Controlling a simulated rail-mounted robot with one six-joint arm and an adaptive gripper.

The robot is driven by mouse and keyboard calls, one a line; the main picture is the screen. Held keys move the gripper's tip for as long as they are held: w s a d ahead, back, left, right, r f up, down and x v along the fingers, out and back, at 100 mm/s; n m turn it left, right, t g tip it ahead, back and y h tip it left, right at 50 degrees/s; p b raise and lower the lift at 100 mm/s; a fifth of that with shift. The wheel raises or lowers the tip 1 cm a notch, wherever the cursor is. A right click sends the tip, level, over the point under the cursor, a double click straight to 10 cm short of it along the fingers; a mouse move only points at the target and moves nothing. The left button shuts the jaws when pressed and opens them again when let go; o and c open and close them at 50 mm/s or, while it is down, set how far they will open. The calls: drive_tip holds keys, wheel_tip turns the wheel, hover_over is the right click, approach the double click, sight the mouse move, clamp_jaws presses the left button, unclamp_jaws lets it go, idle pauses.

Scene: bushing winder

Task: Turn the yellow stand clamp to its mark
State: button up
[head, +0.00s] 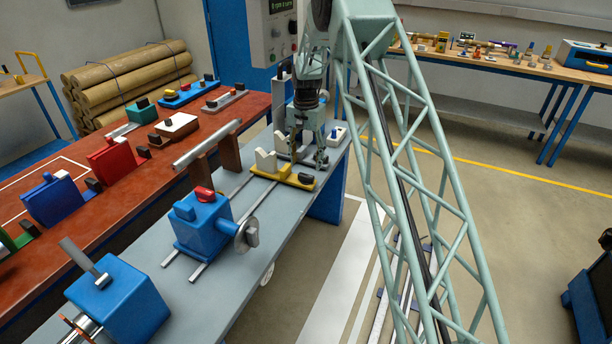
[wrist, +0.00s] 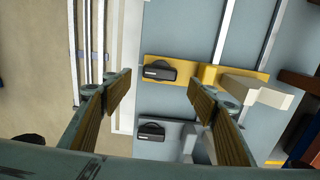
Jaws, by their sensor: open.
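The yellow stand (head: 264,171) lies across the rails on the grey-blue bench, with a white V-block on it. Its dark clamp (head: 306,178) sits at the stand's right end. In the wrist view the yellow stand (wrist: 208,73) runs across the upper middle and the clamp (wrist: 159,72) lies at its left end, lengthwise along the stand, with a small pale label. I cannot make out the mark. My gripper (head: 308,158) is over the bench just behind the clamp. In the wrist view my gripper (wrist: 160,88) is open and empty, its fingers either side of the clamp in the picture, apart from it.
A grey stand with a similar dark clamp (wrist: 151,131) lies beside the yellow one. A blue block with a red knob (head: 203,222) stands nearer on the rails. The red table (head: 130,195) at left holds several coloured parts. Open floor lies right of the bench.

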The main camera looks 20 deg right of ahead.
sight(306, 175)
drive_tip(key=shift+f+b, duration=0.4)
drive_tip(key=shift+f, duration=2.9)
drive_tip(key=c, duration=0.8)
